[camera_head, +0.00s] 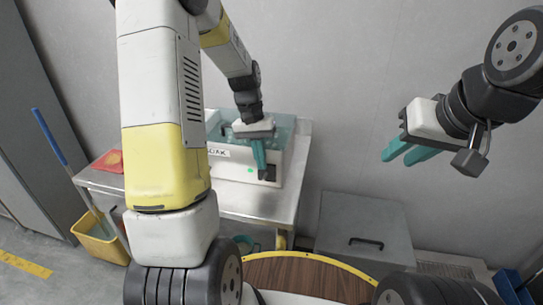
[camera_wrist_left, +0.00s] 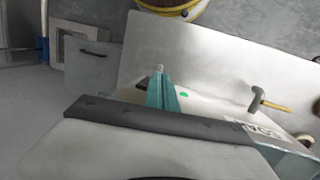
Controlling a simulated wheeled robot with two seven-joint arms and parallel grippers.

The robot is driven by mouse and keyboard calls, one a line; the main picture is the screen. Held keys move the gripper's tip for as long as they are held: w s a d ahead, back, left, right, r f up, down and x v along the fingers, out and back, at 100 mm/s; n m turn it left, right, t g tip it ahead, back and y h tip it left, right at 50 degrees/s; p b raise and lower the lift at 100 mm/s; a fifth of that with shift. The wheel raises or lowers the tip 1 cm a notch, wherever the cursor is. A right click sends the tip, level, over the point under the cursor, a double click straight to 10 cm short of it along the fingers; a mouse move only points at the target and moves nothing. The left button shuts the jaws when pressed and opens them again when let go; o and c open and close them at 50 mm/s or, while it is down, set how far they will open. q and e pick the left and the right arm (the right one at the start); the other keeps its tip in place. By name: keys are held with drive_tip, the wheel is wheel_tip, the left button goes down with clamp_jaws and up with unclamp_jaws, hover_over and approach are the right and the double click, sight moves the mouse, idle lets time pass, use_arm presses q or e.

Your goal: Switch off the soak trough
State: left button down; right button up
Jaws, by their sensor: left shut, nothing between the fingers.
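The soak trough (camera_head: 222,163) is a pale box with a teal see-through top and a label, partly cut off by my arm, ending in "OAK". It stands on a metal table, and its front also shows in the left wrist view (camera_wrist_left: 215,108). A green light (camera_head: 250,170) glows on the front; it also shows in the left wrist view (camera_wrist_left: 183,94). My left gripper (camera_head: 261,174) is shut and empty, its teal fingers pointing down at the trough's front, right of the light. A dark part (camera_head: 269,173) shows beside the fingertips; whether they touch is unclear. My right gripper (camera_head: 398,156) is open and empty in the air.
The metal table (camera_head: 258,205) has bare room before the trough. A dark-headed tool with a yellow handle (camera_wrist_left: 275,106) lies on it. A red item (camera_head: 108,161) is at its left. A yellow bucket (camera_head: 98,245) and grey chest (camera_head: 362,228) flank it.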

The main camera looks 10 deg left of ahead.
sight(265, 175)
use_arm(q)
drive_tip(key=shift+x, duration=1.3)
drive_tip(key=shift+s+f+t, duration=0.1)
drive_tip(key=shift+s+t, duration=0.1)
drive_tip(key=shift+t, duration=0.5)
drive_tip(key=t, duration=0.1)
drive_tip(key=s+t, duration=0.1)
drive_tip(key=shift+a+f+t, duration=0.1)
drive_tip(key=shift+f+t, duration=0.25)
drive_tip(key=shift+t, duration=0.05)
drive_tip(key=shift+f, duration=0.25)
drive_tip(key=shift+r, duration=0.1)
drive_tip(key=shift+w+r, duration=0.3)
drive_tip(key=shift+w, duration=0.4)
